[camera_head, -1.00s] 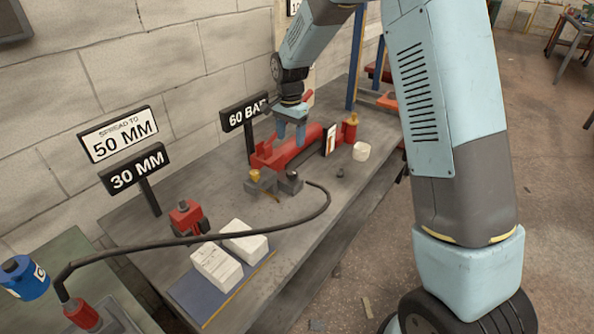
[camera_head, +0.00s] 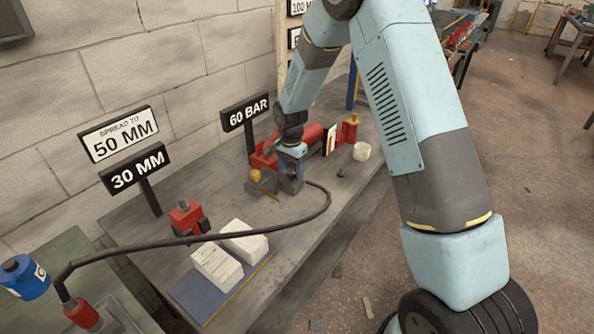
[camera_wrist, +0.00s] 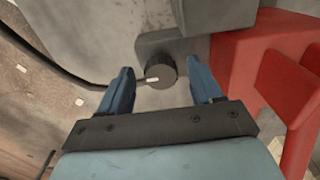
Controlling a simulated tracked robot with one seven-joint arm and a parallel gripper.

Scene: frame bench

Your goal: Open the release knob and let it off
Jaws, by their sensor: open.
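The release knob (camera_wrist: 160,71), a dark round knob with a small white mark, shows in the wrist view on a grey block (camera_wrist: 178,48) beside the red pump body (camera_wrist: 250,75). My gripper (camera_wrist: 159,72) is open, with one blue finger on each side of the knob. I cannot tell whether the fingers touch it. In the head view my gripper (camera_head: 291,172) is down at the near end of the red pump (camera_head: 312,135), and it hides the knob there.
A black hose (camera_head: 325,207) curves across the bench from the pump. A brass-coloured knob (camera_head: 255,175) stands just left of my gripper. The "60 BAR" sign (camera_head: 246,112) stands behind. White blocks (camera_head: 218,266) and a red tool (camera_head: 187,217) lie nearer.

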